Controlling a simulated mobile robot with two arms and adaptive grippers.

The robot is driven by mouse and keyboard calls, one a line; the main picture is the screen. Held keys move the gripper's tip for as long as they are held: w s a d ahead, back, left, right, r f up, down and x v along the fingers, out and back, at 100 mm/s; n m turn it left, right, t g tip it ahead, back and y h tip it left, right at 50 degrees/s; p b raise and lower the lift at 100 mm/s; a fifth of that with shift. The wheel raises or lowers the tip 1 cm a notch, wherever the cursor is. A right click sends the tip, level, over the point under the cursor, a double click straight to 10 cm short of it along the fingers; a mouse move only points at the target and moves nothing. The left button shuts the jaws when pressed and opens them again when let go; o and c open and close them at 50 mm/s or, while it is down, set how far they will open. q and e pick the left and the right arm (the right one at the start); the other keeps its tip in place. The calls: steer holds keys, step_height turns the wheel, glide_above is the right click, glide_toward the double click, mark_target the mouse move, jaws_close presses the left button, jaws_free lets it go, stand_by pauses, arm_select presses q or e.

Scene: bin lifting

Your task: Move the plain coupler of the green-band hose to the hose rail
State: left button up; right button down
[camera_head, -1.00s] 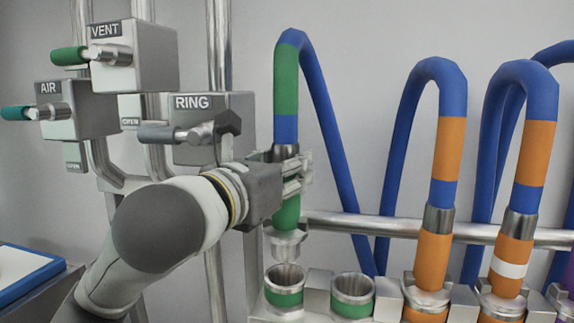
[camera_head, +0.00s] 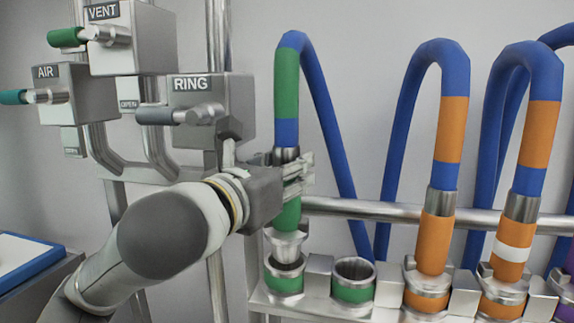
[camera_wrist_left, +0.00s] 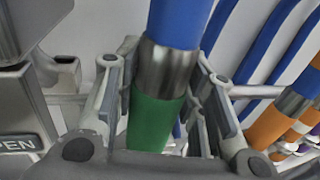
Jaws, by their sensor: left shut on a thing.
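The green-band hose (camera_head: 287,85) arches up and over, with its plain green coupler (camera_head: 287,214) hanging upright at its near end. My left gripper (camera_head: 293,178) is shut around this coupler near its metal collar. The left wrist view also shows the coupler (camera_wrist_left: 155,122) between the fingers. The coupler's metal lower end is right over the left green-ringed socket (camera_head: 284,283), at or just above its rim; I cannot tell whether they touch. A second green-ringed socket (camera_head: 353,285) to its right is empty. My right gripper is not in view.
Two blue hoses with orange couplers (camera_head: 436,243) (camera_head: 512,247) sit in sockets to the right; the farther one has a white ring. A horizontal metal bar (camera_head: 400,210) runs behind. Valve boxes labelled VENT, AIR and RING (camera_head: 225,110) stand at the left, close above my arm.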

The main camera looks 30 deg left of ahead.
mark_target(286, 145)
arm_select(q)
steer(key=shift+f, duration=0.1)
stand_by(0.3)
steer(key=shift+f+b, duration=0.9)
steer(key=shift+f, duration=0.15)
steer(key=shift+s+f+b, duration=0.1)
steer(key=shift+f+b, duration=1.1)
stand_by(0.7)
steer(key=o, duration=1.3)
steer(key=shift+c, duration=0.2)
steer(key=shift+r, duration=5.05)
